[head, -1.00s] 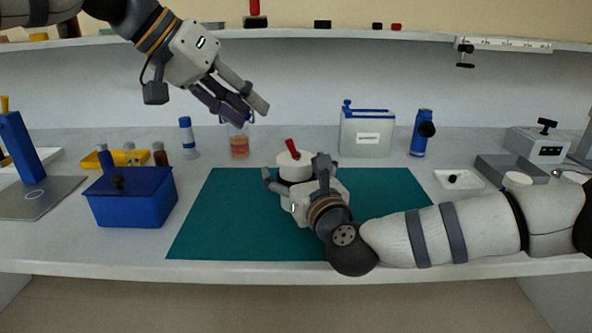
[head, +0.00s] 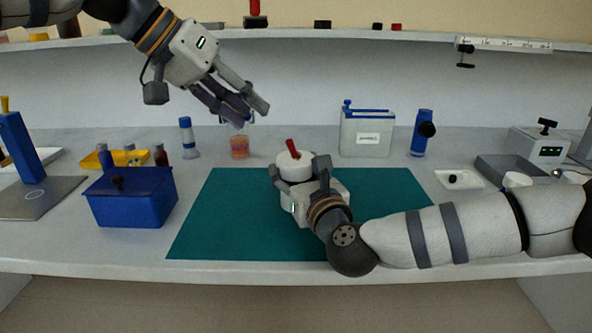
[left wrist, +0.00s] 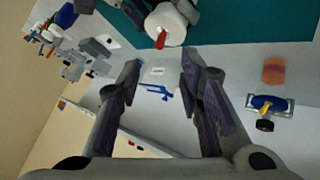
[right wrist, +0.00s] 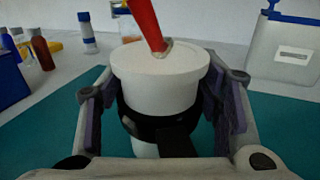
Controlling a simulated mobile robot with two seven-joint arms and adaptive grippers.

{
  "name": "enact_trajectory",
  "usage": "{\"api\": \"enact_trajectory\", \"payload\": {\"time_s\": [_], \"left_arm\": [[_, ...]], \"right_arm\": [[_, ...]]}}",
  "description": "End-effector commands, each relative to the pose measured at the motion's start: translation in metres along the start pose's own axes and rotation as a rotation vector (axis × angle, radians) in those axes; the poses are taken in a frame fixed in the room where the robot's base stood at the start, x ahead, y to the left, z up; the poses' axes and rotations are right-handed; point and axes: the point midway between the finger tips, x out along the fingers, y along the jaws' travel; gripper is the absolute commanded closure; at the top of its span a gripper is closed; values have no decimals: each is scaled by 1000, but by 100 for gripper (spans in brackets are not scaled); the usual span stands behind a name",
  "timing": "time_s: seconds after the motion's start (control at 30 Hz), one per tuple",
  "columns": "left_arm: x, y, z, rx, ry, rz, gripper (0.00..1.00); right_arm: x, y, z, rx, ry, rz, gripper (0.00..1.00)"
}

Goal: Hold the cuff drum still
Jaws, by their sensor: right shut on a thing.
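The cuff drum (head: 294,168) is a white cylinder with a red handle on top, upright on the teal mat (head: 226,215). It fills the middle of the right wrist view (right wrist: 160,85), where a dark band circles its lower part. My right gripper (head: 297,175) is shut on the drum, one finger on each side. The drum's near lower part is hidden by this gripper in the head view. My left gripper (head: 252,115) is open and empty, raised above the back left of the bench. The drum also shows at the top of the left wrist view (left wrist: 172,20).
A blue bin (head: 130,205) stands left of the mat. An orange-filled jar (head: 239,147) stands below my left gripper. A white container with a blue top (head: 366,135) and a blue bottle (head: 420,140) stand behind the mat. The mat's left part is clear.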

Motion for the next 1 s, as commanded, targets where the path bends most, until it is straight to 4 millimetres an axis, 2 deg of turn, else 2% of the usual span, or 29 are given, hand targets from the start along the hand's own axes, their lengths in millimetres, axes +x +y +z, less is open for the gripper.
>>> {"api": "enact_trajectory", "payload": {"time_s": [0.23,0.37,0.4,0.6,0.7,0.77,0.87,1.0], "left_arm": [[0,0,0,0,0,0,67],[7,-4,-2,-12,29,-5,96],[14,-8,-4,-24,61,-9,100],[62,-45,-21,-144,383,-37,100],[76,-61,-20,-228,565,-33,100],[86,-66,-10,-310,660,-7,100],[101,-66,16,-499,802,92,100],[101,-56,62,-790,981,300,100]], "right_arm": [[0,0,0,0,0,0,73],[0,0,0,0,1,0,73],[0,0,0,0,0,0,73],[0,0,0,0,0,0,73],[0,0,0,0,0,0,73],[0,0,0,0,0,0,73],[0,0,0,0,0,0,73],[0,0,0,0,1,0,73]]}}
